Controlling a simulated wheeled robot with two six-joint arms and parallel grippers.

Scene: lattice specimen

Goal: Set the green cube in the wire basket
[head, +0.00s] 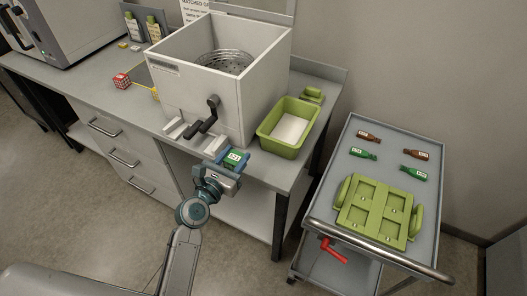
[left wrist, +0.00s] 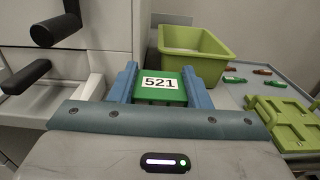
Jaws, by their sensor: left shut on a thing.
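The green cube (head: 234,157) carries a white label and is held in my left gripper (head: 232,160), in front of the bench edge. In the left wrist view the cube (left wrist: 160,94) sits between the two blue fingers (left wrist: 161,90), its label reading 521. The round metal wire basket (head: 225,61) lies inside the large open-topped white box (head: 200,105) on the bench, above and left of the gripper. Its lower part is hidden by the box's front wall. The left wrist view does not show the basket. My right gripper is not in view.
A black lever (head: 209,115) and white blocks stick out from the box's front. A green bin (head: 279,143) stands right of the box. A grey cart (head: 343,148) at right carries several bottles and a green tray (head: 375,211). A red patterned cube (head: 121,81) sits left.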

